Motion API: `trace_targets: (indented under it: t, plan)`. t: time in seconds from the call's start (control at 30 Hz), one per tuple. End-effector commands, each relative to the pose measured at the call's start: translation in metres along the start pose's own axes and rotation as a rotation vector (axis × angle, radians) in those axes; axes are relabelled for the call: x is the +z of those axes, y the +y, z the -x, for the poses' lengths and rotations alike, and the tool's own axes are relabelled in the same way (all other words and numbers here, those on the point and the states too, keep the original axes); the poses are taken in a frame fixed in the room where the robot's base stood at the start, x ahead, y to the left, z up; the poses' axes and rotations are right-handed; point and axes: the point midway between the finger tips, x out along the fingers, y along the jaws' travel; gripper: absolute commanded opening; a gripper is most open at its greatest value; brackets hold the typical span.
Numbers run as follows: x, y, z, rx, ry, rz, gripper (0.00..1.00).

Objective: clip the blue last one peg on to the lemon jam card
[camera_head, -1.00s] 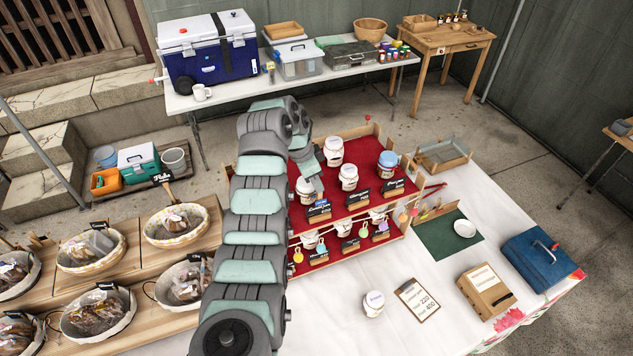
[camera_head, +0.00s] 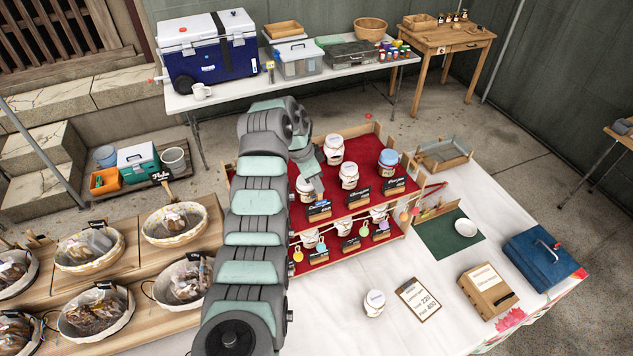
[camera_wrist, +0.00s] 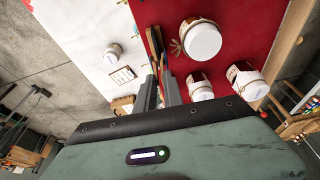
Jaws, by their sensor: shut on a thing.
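My gripper (camera_head: 319,193) is low at the left end of the upper red shelf, just above a small black card (camera_head: 319,209) in a wooden holder. Its lettering is too small to read, so I cannot confirm it is the lemon jam card. The gripper also shows in the wrist view (camera_wrist: 160,92), its fingers close together on the blue peg. The peg is mostly hidden between the fingertips. The card is nearly edge-on there, right at the fingertips. I cannot tell whether the peg is around the card's edge or only beside it.
White-lidded jars (camera_head: 348,176) and a blue-lidded jar (camera_head: 388,162) stand close behind the cards on the red stand. Round coloured tags (camera_head: 363,229) hang along its lower front. A lone jar (camera_head: 374,302) and a clipboard (camera_head: 419,299) lie on the white cloth in front.

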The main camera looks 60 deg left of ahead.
Motion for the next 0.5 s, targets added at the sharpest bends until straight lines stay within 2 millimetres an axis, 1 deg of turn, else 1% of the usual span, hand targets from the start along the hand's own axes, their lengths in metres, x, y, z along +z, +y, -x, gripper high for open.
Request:
trace_targets:
  t: [0.5]
  plan:
    - [0.005, 0.0, -0.016, 0.001, 0.0, -0.001, 0.0]
